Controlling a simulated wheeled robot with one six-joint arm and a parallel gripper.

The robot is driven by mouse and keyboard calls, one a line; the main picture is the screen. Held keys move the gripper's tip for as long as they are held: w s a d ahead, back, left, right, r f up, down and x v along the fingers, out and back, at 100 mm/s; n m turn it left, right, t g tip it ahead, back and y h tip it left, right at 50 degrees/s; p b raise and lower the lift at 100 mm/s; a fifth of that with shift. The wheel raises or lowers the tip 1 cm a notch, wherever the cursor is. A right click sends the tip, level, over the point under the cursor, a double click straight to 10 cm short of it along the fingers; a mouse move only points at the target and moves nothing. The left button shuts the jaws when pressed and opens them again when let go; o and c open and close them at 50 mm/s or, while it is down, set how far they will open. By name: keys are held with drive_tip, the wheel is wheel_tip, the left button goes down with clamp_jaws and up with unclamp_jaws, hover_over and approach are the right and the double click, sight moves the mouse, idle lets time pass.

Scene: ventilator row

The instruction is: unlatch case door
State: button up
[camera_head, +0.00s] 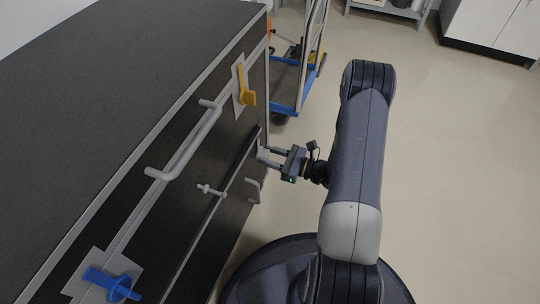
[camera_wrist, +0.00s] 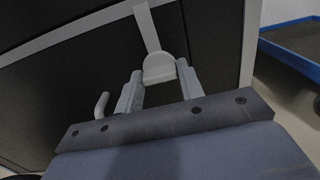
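A dark case (camera_head: 100,110) with light trim fills the left of the head view. Its front carries a yellow latch (camera_head: 246,92), a blue latch (camera_head: 112,284) and a long grey bar handle (camera_head: 188,146). My gripper (camera_head: 263,157) is beside the lower front, below the yellow latch. In the wrist view a pale rounded latch tab (camera_wrist: 158,68) on a strip lies between my gripper's two fingertips (camera_wrist: 160,77). The fingers are spread apart; whether they touch the tab is not clear. In the head view this tab cannot be made out.
A small grey handle (camera_head: 255,190) and a grey knob (camera_head: 210,190) stick out of the lower front. A blue-based cart (camera_head: 287,92) stands beyond the case. Open floor (camera_head: 450,160) lies to the right, with a white cabinet (camera_head: 492,25) at the back.

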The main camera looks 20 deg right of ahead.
drive_tip(key=o, duration=0.5)
drive_tip(key=shift+c, duration=0.2)
drive_tip(key=p+v, duration=0.3)
drive_tip(key=v, duration=0.7)
drive_tip(key=shift+s+d, duration=0.3)
drive_tip(key=b+x, duration=0.3)
drive_tip(key=x, duration=0.7)
drive_tip(key=shift+w+a, duration=0.3)
